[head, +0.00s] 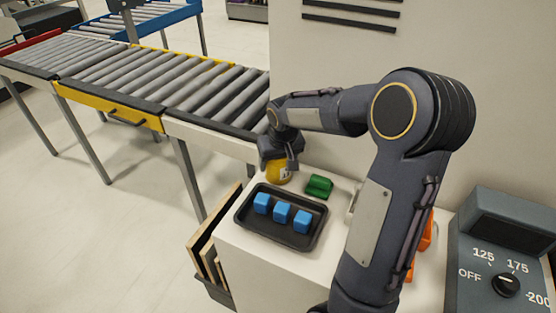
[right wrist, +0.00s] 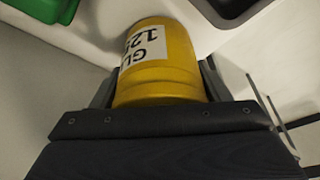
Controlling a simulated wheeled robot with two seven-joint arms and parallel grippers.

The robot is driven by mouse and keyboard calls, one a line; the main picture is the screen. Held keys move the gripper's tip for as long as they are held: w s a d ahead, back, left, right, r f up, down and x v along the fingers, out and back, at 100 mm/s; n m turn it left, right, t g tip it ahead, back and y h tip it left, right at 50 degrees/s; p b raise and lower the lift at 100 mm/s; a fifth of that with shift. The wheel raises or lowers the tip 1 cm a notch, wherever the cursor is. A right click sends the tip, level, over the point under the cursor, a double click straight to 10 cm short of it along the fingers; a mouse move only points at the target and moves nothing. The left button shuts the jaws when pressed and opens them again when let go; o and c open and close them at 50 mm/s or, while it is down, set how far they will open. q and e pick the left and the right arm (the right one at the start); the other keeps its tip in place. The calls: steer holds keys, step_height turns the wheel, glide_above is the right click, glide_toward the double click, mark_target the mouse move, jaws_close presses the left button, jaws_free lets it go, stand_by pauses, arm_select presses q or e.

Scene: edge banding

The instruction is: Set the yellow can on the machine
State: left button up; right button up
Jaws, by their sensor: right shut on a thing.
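The yellow can (head: 279,173) is at the back of the white work surface, behind the black tray. My right gripper (head: 280,161) reaches down onto it from above and is shut on it. In the right wrist view the yellow can (right wrist: 160,75) sits between the two fingers (right wrist: 157,92), with a white label showing black lettering. Its far end is close to the white surface; I cannot tell whether it touches. The machine may be the grey unit with a dial (head: 506,285) at the lower right. My left gripper is not in view.
A black tray (head: 262,238) with 3 blue cubes lies in front of the can. A green block (head: 319,186) is just right of the can. Orange parts (head: 424,240) show behind my right arm. A roller conveyor (head: 215,95) runs to the left.

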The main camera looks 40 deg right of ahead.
steer(key=shift+f, duration=0.1)
steer(key=o, duration=1.3)
steer(key=v, duration=1.2)
steer(key=shift+s, duration=0.1)
steer(key=s+a+f+y, duration=0.1)
steer(key=s+a+f, duration=0.1)
steer(key=s+a, duration=0.3)
steer(key=s+a+f+n+t+y, duration=0.1)
steer(key=s+a+f+y, duration=0.1)
steer(key=s+a, duration=0.3)
steer(key=s+a+f+n+t+y, duration=0.1)
steer(key=s+a+f, duration=0.1)
steer(key=s+a, duration=0.4)
steer(key=shift+s+f+y, duration=0.1)
steer(key=shift+s+y, duration=0.3)
steer(key=shift+s, duration=1.8)
